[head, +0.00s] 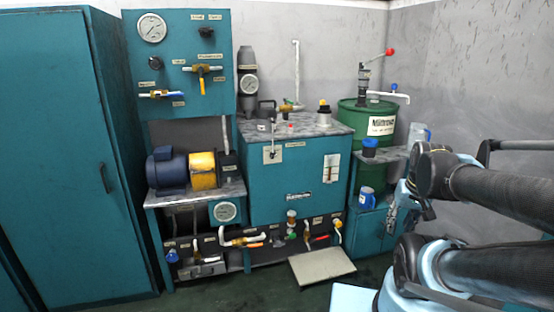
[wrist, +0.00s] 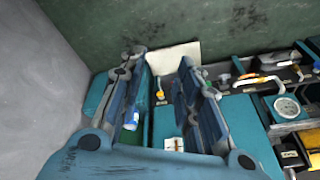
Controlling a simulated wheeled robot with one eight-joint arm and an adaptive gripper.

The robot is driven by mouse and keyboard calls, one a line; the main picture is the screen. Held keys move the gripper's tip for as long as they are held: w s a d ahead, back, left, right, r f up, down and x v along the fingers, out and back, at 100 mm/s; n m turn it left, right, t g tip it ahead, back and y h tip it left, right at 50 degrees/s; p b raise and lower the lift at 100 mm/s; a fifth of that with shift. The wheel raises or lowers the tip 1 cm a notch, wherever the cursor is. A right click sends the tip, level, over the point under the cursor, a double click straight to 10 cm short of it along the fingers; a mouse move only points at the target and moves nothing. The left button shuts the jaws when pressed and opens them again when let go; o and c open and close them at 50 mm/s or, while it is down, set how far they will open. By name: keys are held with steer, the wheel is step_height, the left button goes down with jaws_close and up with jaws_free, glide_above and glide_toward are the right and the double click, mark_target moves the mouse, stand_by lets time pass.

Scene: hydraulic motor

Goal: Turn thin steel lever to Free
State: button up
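A thin steel lever (head: 272,138) stands upright on a small pale plate (head: 271,155) on the upper front of the teal tank (head: 265,192) in the head view. Its labels are too small to read. I cannot pick the lever out in the wrist view. My gripper (wrist: 162,60) is open and empty in the wrist view, its two blue fingers well apart. In the head view it is at the right, partly hidden by my arm, well to the right of the lever and apart from it.
A teal cabinet (head: 370,225) with a blue cup (head: 366,198) stands right of the tank, near my gripper. A green drum (head: 372,120) stands behind it. Low valves (head: 315,237) and a pale floor plate (head: 321,266) lie in front.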

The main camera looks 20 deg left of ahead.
steer(key=w+a+r+n+t+y, duration=0.1)
steer(key=w+a+r+t+y, duration=0.15)
steer(key=w+a, duration=0.6)
steer(key=w+a+r+t+y, duration=0.1)
steer(key=w+a+r+y, duration=0.15)
steer(key=w+a, duration=0.6)
steer(key=m+t+y, duration=0.2)
steer(key=t+y, duration=0.2)
steer(key=y, duration=0.1)
glide_toward(275, 156)
steer(key=shift+g, duration=0.25)
steer(key=x, duration=0.8)
steer(key=shift+w+a+r, duration=0.1)
steer(key=shift+w+a, duration=0.05)
steer(key=shift+w, duration=0.2)
steer(key=shift+n, duration=0.3)
jaws_close()
